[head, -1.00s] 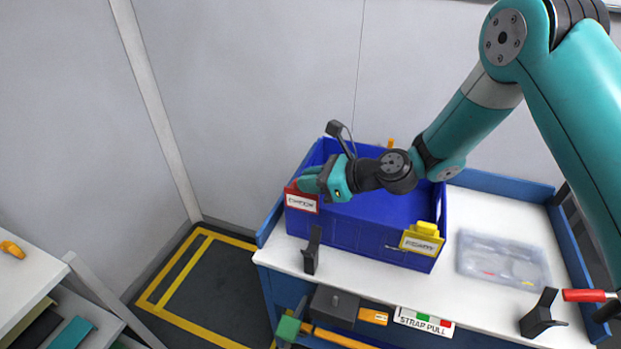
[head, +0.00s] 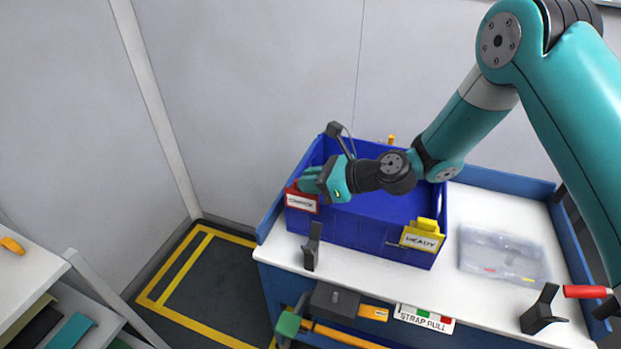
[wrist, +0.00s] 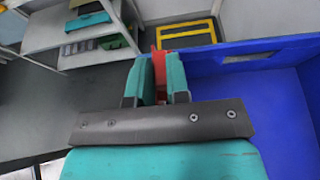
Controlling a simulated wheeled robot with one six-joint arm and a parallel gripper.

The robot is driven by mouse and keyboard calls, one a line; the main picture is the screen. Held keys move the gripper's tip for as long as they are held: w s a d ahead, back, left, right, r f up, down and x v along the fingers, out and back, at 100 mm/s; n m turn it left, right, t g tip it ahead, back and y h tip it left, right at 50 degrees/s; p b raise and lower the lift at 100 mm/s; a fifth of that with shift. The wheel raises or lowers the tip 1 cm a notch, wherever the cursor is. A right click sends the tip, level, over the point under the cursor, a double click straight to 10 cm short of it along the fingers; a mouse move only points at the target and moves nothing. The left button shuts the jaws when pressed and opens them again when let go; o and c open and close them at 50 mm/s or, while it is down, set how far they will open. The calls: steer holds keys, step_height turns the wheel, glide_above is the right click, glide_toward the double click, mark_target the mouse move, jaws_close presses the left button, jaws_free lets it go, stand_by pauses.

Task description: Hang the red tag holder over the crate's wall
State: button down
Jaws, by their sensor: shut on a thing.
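The red tag holder (head: 301,201), with a white label, is at the left end of the blue crate's front wall, its label plate against the wall's outer face. My gripper (head: 308,184) is at its top and shut on it. In the wrist view the holder shows as a red strip (wrist: 158,68) between my two teal fingers. The blue crate (head: 365,237) stands on the white bench top. Whether the holder's hook sits fully over the wall is hidden by my fingers.
A yellow tag holder (head: 422,236) reading READY hangs at the right of the crate's front wall. A clear case (head: 502,256) lies on the bench (head: 400,285) to the right. Black brackets (head: 312,247) stand in front. A shelf (head: 30,285) is at far left.

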steer(key=shift+f+b, duration=0.6)
steer(key=shift+f, duration=0.6)
steer(key=c, duration=1)
jaws_free()
steer(key=b+v, duration=0.2)
steer(key=v, duration=1.5)
steer(key=shift+s+d+r, duration=0.1)
steer(key=shift+s+d, duration=0.05)
